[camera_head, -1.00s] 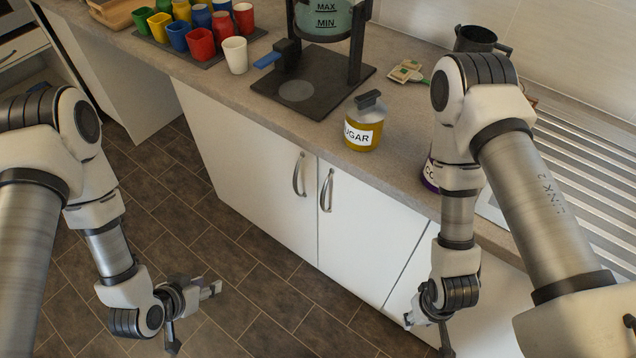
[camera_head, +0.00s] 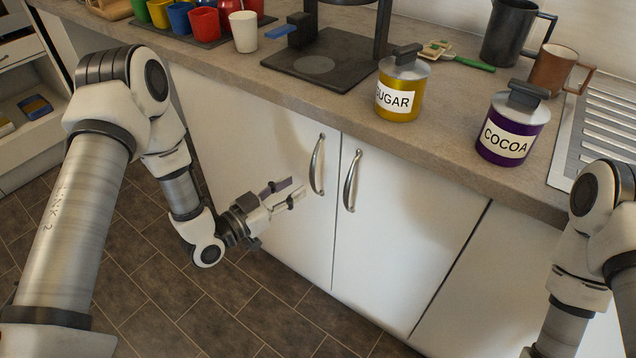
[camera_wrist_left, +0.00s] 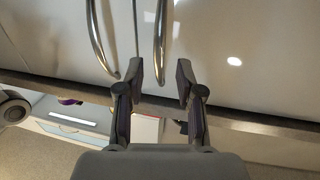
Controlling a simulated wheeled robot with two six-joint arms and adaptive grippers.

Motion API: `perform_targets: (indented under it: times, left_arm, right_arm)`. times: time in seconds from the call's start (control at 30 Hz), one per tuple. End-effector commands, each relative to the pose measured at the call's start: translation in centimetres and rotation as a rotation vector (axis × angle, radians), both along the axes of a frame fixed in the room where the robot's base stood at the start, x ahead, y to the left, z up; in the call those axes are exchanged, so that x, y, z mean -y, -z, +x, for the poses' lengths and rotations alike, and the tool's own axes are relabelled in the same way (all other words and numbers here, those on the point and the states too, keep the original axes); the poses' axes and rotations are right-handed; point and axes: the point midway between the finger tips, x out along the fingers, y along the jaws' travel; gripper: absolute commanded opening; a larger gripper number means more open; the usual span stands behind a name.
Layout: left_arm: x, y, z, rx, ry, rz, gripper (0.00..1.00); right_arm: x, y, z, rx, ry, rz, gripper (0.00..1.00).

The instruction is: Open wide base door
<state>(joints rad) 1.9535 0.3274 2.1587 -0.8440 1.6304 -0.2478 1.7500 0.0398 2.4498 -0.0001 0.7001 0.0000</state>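Two white base doors meet under the countertop, a left one (camera_head: 255,150) and a right one (camera_head: 400,230). Both look shut. Each has a curved metal handle by the seam, the left handle (camera_head: 317,165) and the right handle (camera_head: 351,181). My left gripper (camera_head: 297,190) is open and empty, just left of the left handle and apart from it. In the left wrist view, the open fingers (camera_wrist_left: 161,78) point at the doors, with one handle (camera_wrist_left: 162,40) ahead between them and another (camera_wrist_left: 98,40) to the left. My right gripper is out of view.
The counter (camera_head: 330,108) above holds a sugar jar (camera_head: 402,90), a cocoa jar (camera_head: 512,125), a white cup (camera_head: 243,32), a dark stand (camera_head: 320,62) and a brown mug (camera_head: 553,70). Tiled floor (camera_head: 180,300) is clear before the doors.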

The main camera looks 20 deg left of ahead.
Motion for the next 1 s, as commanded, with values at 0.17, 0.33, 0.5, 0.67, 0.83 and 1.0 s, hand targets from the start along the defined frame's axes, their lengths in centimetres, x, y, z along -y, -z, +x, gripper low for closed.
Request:
perform_targets:
  times: [0.17, 0.33, 0.5, 0.67, 0.83, 1.0]
  left_arm:
    - [1.9, -0.1, 2.8, 0.003, 0.005, 0.004, 0.36]
    - [3.3, -0.1, 5.2, 0.002, 0.003, 0.003, 0.36]
    - [3.7, -0.1, 5.9, -0.001, 0.0, 0.0, 0.36]
    - [3.6, -0.1, 5.9, -0.001, 0.0, 0.0, 0.33]
    - [3.6, -0.1, 5.9, -0.001, 0.0, 0.0, 0.0]
    - [3.6, -0.1, 5.9, -0.001, 0.0, 0.0, 0.0]
  right_arm:
    - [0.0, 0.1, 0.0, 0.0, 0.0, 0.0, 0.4]
    - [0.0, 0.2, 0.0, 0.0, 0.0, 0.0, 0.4]
    - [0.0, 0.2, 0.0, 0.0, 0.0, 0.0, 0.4]
    - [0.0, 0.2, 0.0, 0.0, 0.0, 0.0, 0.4]
    - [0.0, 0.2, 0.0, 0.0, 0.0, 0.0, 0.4]
    - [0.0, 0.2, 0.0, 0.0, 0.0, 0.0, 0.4]
